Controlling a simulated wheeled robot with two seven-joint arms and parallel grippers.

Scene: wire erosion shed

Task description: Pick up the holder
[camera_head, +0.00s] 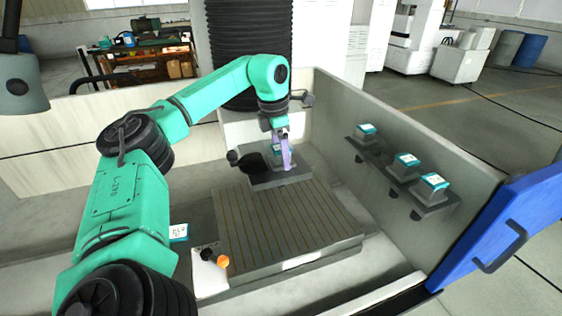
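My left arm reaches in from the left, over the open machine tank. My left gripper (285,163), with pale purple fingers, points down over a small raised grey plate (270,181) at the back of the tank. A small block with a teal and white top (277,149), probably a holder, shows partly behind the fingers. Whether the fingers grip it is too small to tell. Three similar grey holders with teal and white tops stand on the right wall's shelf: the far one (365,131), the middle one (405,163) and the near one (433,184). My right gripper is not in view.
A slatted table (285,222) fills the tank's middle and is bare. A dark round fixture (249,162) stands left of my gripper. A black knob (206,254) and an orange knob (223,261) sit at the front. The blue door (500,228) stands at the right.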

